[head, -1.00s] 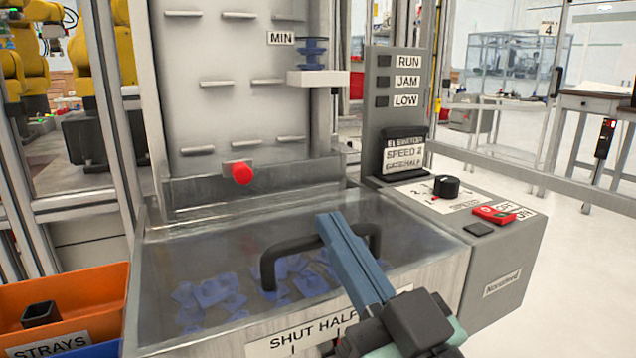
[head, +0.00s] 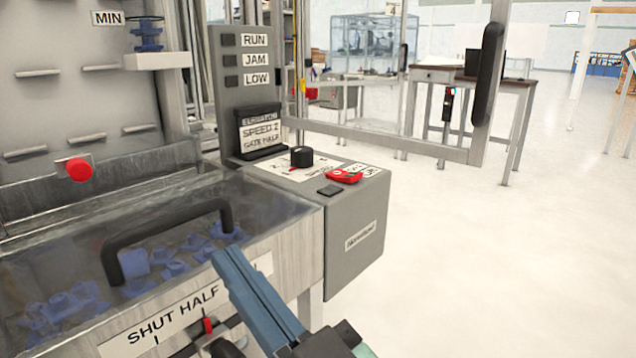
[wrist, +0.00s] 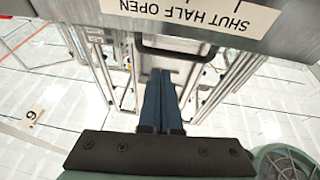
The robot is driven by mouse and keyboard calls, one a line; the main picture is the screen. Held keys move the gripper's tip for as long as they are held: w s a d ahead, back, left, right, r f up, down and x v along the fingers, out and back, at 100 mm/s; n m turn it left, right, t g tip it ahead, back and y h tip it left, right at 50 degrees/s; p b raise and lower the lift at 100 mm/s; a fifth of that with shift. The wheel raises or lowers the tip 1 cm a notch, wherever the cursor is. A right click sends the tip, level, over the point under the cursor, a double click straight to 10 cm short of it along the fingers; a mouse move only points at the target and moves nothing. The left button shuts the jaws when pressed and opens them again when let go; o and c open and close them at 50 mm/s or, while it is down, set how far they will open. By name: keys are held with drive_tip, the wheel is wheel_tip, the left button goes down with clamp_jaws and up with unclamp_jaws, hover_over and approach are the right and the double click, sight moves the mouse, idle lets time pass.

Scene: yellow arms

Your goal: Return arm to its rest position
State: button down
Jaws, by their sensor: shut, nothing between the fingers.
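My gripper (head: 228,262) has long blue fingers lying together, shut and empty. In the head view it is at the lower middle, in front of the hopper's label plate and below the black handle (head: 165,240). In the wrist view the fingers (wrist: 160,78) point away from the camera toward the machine, below the upside-down label reading "SHUT HALF OPEN" (wrist: 205,12). I cannot tell whether the fingertips touch the machine; in the head view they appear apart from the handle. Most of my arm is out of view.
The hopper's clear lid covers several blue parts (head: 60,305). A grey control box (head: 355,235) carries a black knob (head: 301,156) and a red switch (head: 344,176). A red gate pointer (head: 208,325) shows by the label. Open floor (head: 500,260) lies to the right.

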drive_tip(key=s+d+r+m+t+h, duration=0.1)
drive_tip(key=d+r+m+t+h, duration=0.4)
drive_tip(key=r+h, duration=0.4)
drive_tip(key=s+d+r+m+t+h, duration=0.1)
drive_tip(key=d+r+m+t+h, duration=0.25)
drive_tip(key=r+t+h, duration=0.55)
wheel_tip(320, 180, up, 41)
drive_tip(key=g+y+p, duration=0.2)
drive_tip(key=p, duration=3.6)
drive_tip(key=shift+f+m, duration=0.15)
drive_tip(key=shift+m, duration=0.3)
drive_tip(key=shift+s+a, duration=0.1)
drive_tip(key=shift+a, duration=0.05)
